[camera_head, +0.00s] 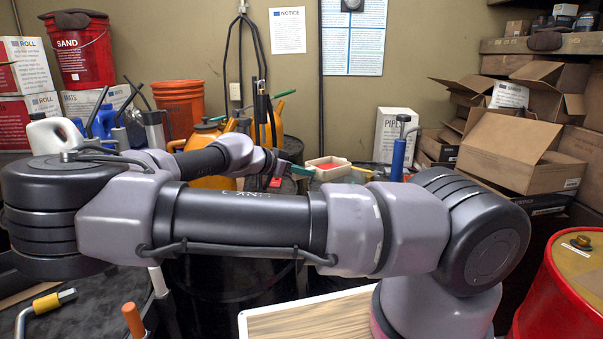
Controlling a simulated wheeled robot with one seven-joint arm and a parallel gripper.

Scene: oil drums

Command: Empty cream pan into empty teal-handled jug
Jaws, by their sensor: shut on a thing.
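The cream pan (328,161) is a small shallow tray with something red inside. It looks about level, in the middle of the view beyond my arm. My gripper (283,174) is at the far end of my arm, just left of the pan, small and partly hidden. It is shut on what appears to be the pan, but the contact itself is hard to see. A teal strip (300,170) shows between my gripper and the pan. I cannot tell whether it is the jug's handle. The body of the jug cannot be made out.
Yellow-orange cans with spouts (205,137) stand left of my gripper. An orange bucket (181,105) is behind them. A blue pump (398,158) and cardboard boxes (510,150) are to the right. A red drum (560,300) is at the front right. My forearm hides much of the middle.

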